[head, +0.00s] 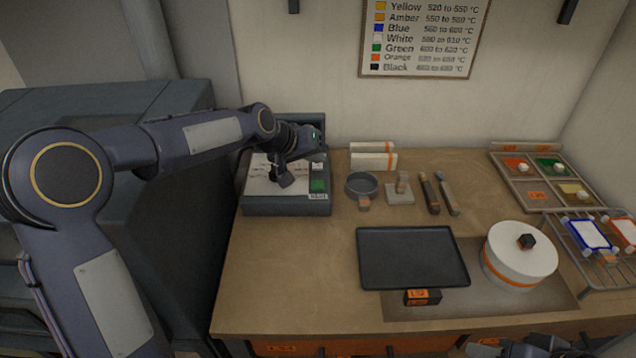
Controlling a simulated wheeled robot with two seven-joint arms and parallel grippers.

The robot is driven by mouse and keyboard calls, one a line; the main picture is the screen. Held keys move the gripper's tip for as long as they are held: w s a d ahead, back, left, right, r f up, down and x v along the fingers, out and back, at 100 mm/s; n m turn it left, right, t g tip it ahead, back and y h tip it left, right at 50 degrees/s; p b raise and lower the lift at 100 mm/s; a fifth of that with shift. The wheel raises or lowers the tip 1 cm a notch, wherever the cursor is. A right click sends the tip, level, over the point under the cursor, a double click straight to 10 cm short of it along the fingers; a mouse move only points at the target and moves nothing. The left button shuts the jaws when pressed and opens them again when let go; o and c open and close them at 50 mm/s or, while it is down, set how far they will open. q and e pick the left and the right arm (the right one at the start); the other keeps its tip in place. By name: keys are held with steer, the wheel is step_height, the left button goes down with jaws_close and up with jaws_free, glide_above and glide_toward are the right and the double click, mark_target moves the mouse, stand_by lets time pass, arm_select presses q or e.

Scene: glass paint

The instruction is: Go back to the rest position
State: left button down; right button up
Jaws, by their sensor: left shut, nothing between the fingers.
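My left arm reaches in from the left. Its gripper (283,178) is shut and empty, over the white panel of a grey box-like device (262,206) at the table's back left. A green button (318,186) shows on the device's right side, just right of the gripper. I cannot tell whether the fingertips touch the panel. Part of my right arm's end (520,347) shows at the bottom edge, cut off, and its fingers cannot be made out.
On the wooden table (290,270) stand a black tray (412,257), a white lidded pot (520,262), a small round pan (361,185), tools (430,194), a sectioned colour tray (530,201) and a wire rack (583,263) with framed pieces. The table's front left is clear.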

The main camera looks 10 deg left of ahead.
arm_select(q)
steer(key=s+a+r+y, duration=0.15)
steer(key=s+a, duration=0.25)
steer(key=s, duration=0.6)
steer(key=s+a+r, duration=0.2)
steer(key=s+a, duration=0.1)
steer(key=s, duration=0.7)
steer(key=s+f+g, duration=0.1)
steer(key=s+f, duration=0.2)
steer(key=s, duration=0.5)
steer(key=s+f, duration=0.3)
steer(key=s, duration=0.6)
steer(key=shift+s+a+g, duration=0.2)
steer(key=shift+a+g, duration=0.05)
steer(key=shift+g, duration=0.15)
steer(key=shift+f, duration=0.1)
stand_by(3.8)
